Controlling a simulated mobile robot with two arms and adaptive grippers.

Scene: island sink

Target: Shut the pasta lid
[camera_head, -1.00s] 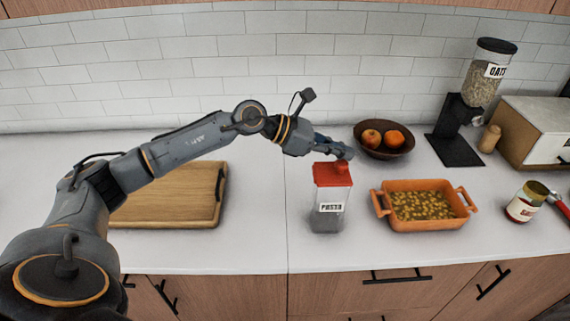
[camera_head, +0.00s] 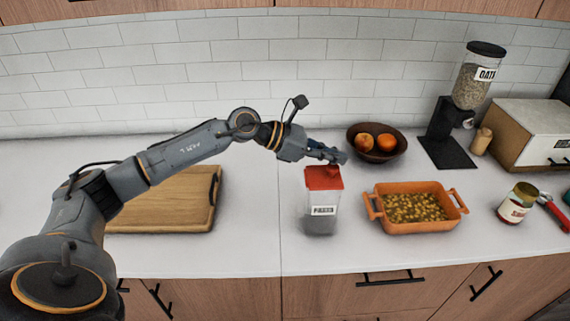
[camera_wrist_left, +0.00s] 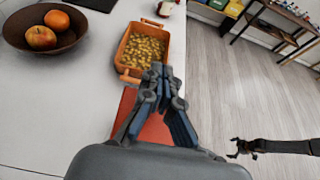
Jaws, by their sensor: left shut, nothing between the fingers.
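The pasta jar (camera_head: 321,219) is a clear container with a PASTA label, standing upright on the counter. Its red lid (camera_head: 318,181) is on top; whether it sits fully flat I cannot tell. My left gripper (camera_head: 338,156) is shut and empty, at the back right edge of the lid, with its fingertips right over or against it; contact is unclear. In the left wrist view, the red lid (camera_wrist_left: 152,128) is partly hidden behind the left gripper's fingers (camera_wrist_left: 160,72). My right gripper (camera_wrist_left: 236,148) is small at the right, away from the jar, its fingers apart.
An orange baking dish (camera_head: 380,222) stands right of the jar. A fruit bowl (camera_head: 377,156) is behind it. A cutting board (camera_head: 165,215) lies left. The counter between board and jar is clear.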

